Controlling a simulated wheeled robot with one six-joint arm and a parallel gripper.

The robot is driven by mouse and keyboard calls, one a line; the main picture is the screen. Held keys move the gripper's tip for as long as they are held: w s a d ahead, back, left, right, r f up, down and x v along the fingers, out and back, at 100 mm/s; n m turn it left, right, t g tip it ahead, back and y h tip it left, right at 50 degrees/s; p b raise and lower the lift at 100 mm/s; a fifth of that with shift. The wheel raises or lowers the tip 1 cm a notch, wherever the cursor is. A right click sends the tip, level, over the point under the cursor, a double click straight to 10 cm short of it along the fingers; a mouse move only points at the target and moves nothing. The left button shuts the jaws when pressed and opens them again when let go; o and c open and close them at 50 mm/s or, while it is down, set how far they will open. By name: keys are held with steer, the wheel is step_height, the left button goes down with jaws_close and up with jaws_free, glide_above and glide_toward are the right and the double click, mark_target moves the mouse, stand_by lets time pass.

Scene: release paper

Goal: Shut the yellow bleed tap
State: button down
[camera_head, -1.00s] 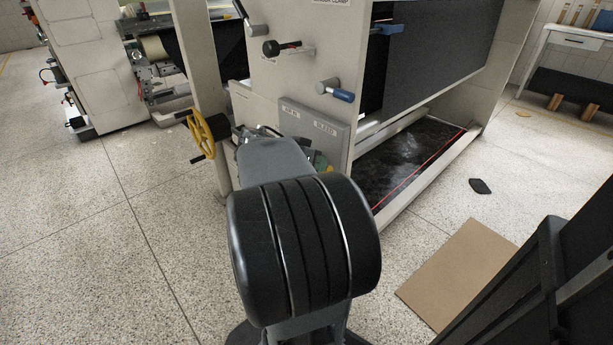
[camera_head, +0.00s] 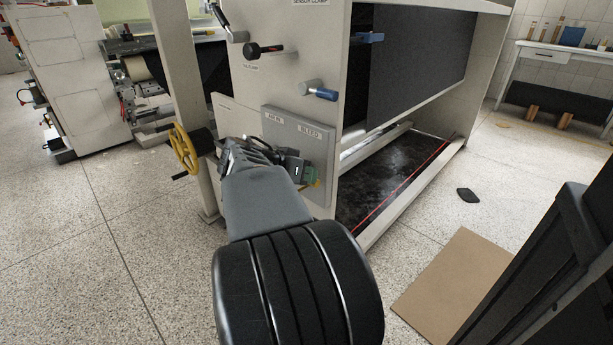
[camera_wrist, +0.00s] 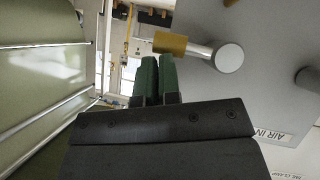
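The yellow bleed tap (camera_wrist: 170,43) shows in the wrist view as a short yellow lever on a silver round stem (camera_wrist: 229,57), standing out from a grey panel. My gripper (camera_wrist: 157,60) has two green fingers side by side, almost touching, with nothing seen between them. Its fingertips are just below the yellow lever in that picture; I cannot tell whether they touch it. In the head view my gripper (camera_head: 307,176) is at the lower front of the panel marked AIR IN and BLEED (camera_head: 298,125). My arm hides most of the tap there.
Above the panel, a black-knobbed lever (camera_head: 262,50) and a blue-handled lever (camera_head: 320,91) stick out. A yellow handwheel (camera_head: 183,150) is to the left. A brown board (camera_head: 447,285) and a small black piece (camera_head: 468,195) lie on the floor at right.

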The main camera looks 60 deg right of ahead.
steer(key=shift+s+f, duration=0.1)
steer(key=shift+f, duration=0.05)
steer(key=w+a+r+p, duration=0.2)
steer(key=a+r+p, duration=0.3)
steer(key=a+r, duration=0.4)
steer(key=shift+w+r, duration=0.15)
steer(key=shift+r, duration=0.25)
stand_by(0.6)
